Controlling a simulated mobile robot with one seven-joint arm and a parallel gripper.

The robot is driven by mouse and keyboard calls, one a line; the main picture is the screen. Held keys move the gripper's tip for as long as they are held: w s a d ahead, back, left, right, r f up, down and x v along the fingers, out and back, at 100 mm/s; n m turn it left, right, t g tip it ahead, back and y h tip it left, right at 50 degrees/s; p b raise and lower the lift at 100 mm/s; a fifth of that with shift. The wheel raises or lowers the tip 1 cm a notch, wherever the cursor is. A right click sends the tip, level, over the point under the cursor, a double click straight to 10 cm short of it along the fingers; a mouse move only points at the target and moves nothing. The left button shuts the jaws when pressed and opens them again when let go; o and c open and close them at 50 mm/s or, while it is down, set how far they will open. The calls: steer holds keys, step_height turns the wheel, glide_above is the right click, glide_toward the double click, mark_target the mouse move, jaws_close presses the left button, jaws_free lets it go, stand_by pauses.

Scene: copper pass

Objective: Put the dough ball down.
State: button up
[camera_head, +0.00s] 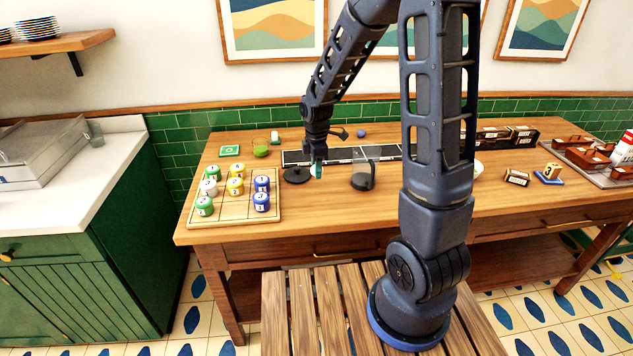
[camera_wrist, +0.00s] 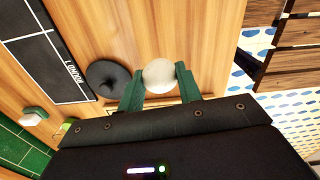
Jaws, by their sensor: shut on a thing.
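The dough ball (camera_wrist: 159,75) is pale and round, and it sits between the two green fingertips of my gripper (camera_wrist: 158,86) in the wrist view. My gripper is shut on it. In the head view my gripper (camera_head: 317,168) points down over the wooden table (camera_head: 390,222), just right of a round black disc with a small knob (camera_head: 296,176). Only a pale bit of the ball shows there beside the fingers. The disc (camera_wrist: 108,80) lies close left of the ball in the wrist view. I cannot tell whether the ball touches the table.
A glass jug (camera_head: 363,181) stands close right of my gripper. A wooden board (camera_head: 234,213) with several coloured numbered pieces lies at left. A long black labelled strip (camera_head: 292,157) runs behind. The table's front middle is clear.

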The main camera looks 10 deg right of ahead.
step_height(320, 180, up, 11)
steer(key=r+n, duration=0.1)
glide_above(228, 154)
steer(key=f, duration=1.9)
steer(key=shift+w+f, duration=0.2)
steer(key=shift+f, duration=0.1)
steer(key=o, duration=1)
